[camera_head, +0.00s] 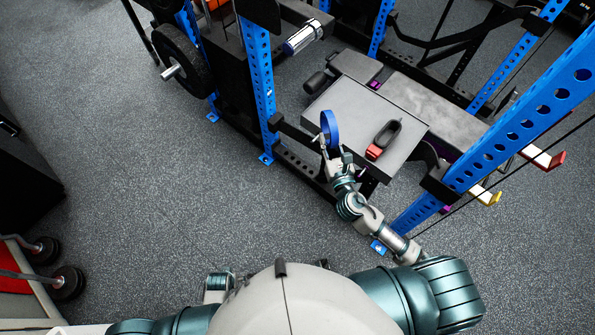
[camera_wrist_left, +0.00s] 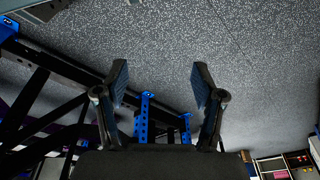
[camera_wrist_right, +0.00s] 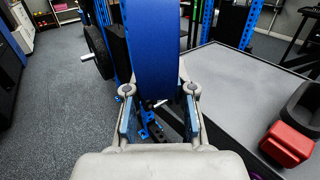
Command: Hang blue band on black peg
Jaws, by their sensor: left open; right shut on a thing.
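The blue band (camera_head: 330,128) is a wide ring held upright above the grey platform's left edge. My right gripper (camera_head: 328,148) is shut on its lower part. In the right wrist view the band (camera_wrist_right: 152,50) rises between the fingers and hides what lies behind it. My left gripper (camera_wrist_left: 159,85) is open and empty in the left wrist view, with dark floor beyond it. I cannot make out the black peg with certainty in any view.
The grey platform (camera_head: 345,100) carries a black and red object (camera_head: 384,139). Blue rack uprights (camera_head: 259,80) stand left and right (camera_head: 520,115). A red-tipped hook (camera_head: 545,160) and a yellow-tipped hook (camera_head: 485,195) are at right. A weight plate (camera_head: 181,58) is at left.

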